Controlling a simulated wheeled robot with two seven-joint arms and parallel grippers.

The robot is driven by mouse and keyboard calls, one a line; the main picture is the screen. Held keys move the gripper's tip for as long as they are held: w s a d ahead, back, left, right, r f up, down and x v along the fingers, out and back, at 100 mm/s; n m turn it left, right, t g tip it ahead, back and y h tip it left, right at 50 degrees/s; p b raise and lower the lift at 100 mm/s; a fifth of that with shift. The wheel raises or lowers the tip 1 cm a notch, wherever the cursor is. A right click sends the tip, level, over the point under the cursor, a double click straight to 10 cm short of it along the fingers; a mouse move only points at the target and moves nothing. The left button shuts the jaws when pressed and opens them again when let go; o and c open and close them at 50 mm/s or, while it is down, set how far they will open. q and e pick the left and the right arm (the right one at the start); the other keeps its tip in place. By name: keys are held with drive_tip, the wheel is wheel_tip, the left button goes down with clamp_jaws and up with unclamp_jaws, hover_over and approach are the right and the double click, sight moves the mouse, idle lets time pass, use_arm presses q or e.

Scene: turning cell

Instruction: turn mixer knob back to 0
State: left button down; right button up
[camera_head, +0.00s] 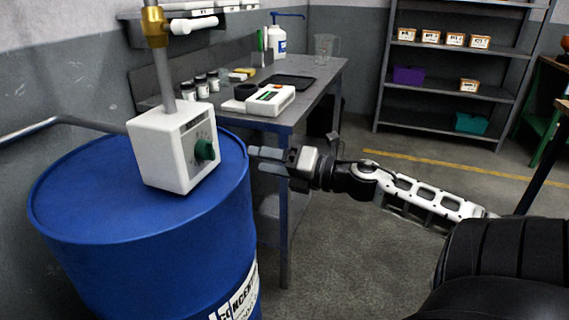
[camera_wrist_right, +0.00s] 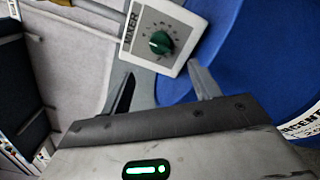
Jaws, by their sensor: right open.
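The mixer is a white box (camera_head: 165,148) on top of a blue drum (camera_head: 100,215), with a grey pipe rising from it. Its green knob (camera_head: 204,150) is on the face turned toward my right arm. In the right wrist view the knob (camera_wrist_right: 160,42) sits inside a ring of dial marks, with the word MIXER beside it. The exact setting is too small to read. My right gripper (camera_head: 262,160) is open and empty, to the right of the knob and apart from it. In the wrist view its two fingers (camera_wrist_right: 162,88) point toward the box. My left gripper is not in view.
A grey workbench (camera_head: 325,85) behind the drum holds jars, a white device (camera_head: 270,100), a dark tray (camera_head: 288,82) and a white bottle (camera_head: 277,42). A shelf (camera_head: 450,92) with small boxes stands at the back. The floor right of the drum is clear.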

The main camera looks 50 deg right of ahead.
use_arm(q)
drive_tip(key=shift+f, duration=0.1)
use_arm(e)
drive_tip(key=v, duration=0.3)
drive_tip(key=shift+s+d, duration=0.15)
drive_tip(key=shift+s, duration=0.2)
drive_tip(key=s+a+f+m+g+h+p, duration=0.1)
drive_tip(key=s+a+f+m+h, duration=0.3)
drive_tip(key=f+m, duration=0.5)
drive_tip(key=s+a+f+m+g+h+p, duration=0.1)
drive_tip(key=s+a+f+m+h+p, duration=0.1)
drive_tip(key=a+f+m, duration=0.7)
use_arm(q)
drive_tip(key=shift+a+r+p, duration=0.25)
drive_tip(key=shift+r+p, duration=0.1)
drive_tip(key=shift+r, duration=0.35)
use_arm(e)
drive_tip(key=s+a+f+m+g+y, duration=0.1)
drive_tip(key=s+a+m+g, duration=0.1)
drive_tip(key=a+m, duration=0.2)
drive_tip(key=s+a+f+m+g+y, duration=0.1)
drive_tip(key=a+m, duration=0.4)
drive_tip(key=a, duration=0.5)
drive_tip(key=shift+s+f+g+y, duration=0.35)
drive_tip(key=shift+s+f, duration=0.25)
drive_tip(key=shift+s, duration=0.4)
